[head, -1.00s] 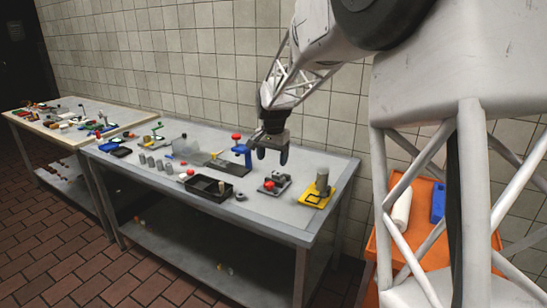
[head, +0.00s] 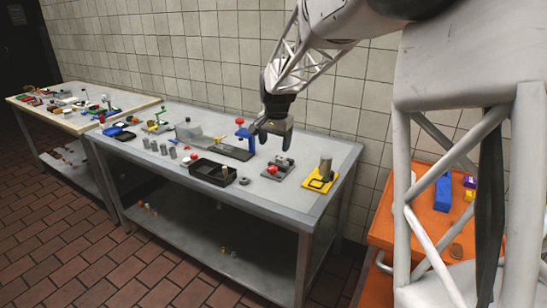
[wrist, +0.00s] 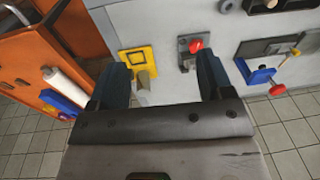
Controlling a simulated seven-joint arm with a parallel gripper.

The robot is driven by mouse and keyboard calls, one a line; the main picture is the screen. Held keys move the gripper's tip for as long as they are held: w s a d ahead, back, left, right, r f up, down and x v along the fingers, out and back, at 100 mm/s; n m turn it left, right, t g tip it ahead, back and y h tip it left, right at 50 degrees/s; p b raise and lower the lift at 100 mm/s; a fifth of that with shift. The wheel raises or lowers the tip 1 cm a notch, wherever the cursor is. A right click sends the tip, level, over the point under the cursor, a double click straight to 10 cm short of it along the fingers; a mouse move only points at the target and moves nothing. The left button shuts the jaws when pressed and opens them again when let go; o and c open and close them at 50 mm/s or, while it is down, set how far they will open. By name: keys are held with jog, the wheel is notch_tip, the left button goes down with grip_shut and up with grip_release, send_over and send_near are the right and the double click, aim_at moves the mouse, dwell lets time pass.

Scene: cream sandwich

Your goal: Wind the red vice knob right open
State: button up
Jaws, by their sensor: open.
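The small grey vice (head: 281,168) with its red knob (head: 272,169) sits on the grey bench, towards the right end. In the wrist view the vice (wrist: 184,62) and its red knob (wrist: 196,46) appear between my fingers, close to the right one, beyond the tips. My gripper (head: 273,138) is open and empty, pointing down above the back of the bench. In the wrist view my gripper (wrist: 163,75) has its two dark fingers wide apart. It is not touching the vice or the knob. How far the vice is wound cannot be told.
A yellow base with a grey cylinder (head: 325,170) stands right of the vice. A blue stand with a red top (head: 240,122) is left of my gripper. A black tray (head: 203,172) lies to the left. An orange cart (head: 408,240) stands at the right.

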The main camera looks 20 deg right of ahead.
jog(key=w+a+f+m+t, duration=0.4)
jog(key=w+f+m, duration=0.1)
jog(key=w+m, duration=0.35)
jog(key=w+a+f+m+t, duration=0.3)
jog(key=w+f+m+t, duration=0.15)
jog(key=w+m, duration=0.35)
jog(key=m+h, duration=0.9)
jog(key=m, duration=1)
send_near(271, 169)
jog(key=shift+w+d+f+t, duration=0.15)
jog(key=shift+w+d, duration=0.05)
jog(key=shift+w, duration=0.3)
jog(key=shift+w+d+f+t, duration=0.1)
jog(key=shift+w+d+f, duration=0.1)
jog(key=shift+w, duration=0.25)
jog(key=shift+s+d+f+m+h, duration=0.15)
jog(key=shift+s+m+h, duration=0.15)
jog(key=shift+m, duration=0.15)
jog(key=shift+w, duration=0.15)
jog(key=shift+x, duration=3.85)
jog(key=shift+f, duration=0.15)
jog(key=c, duration=0.9)
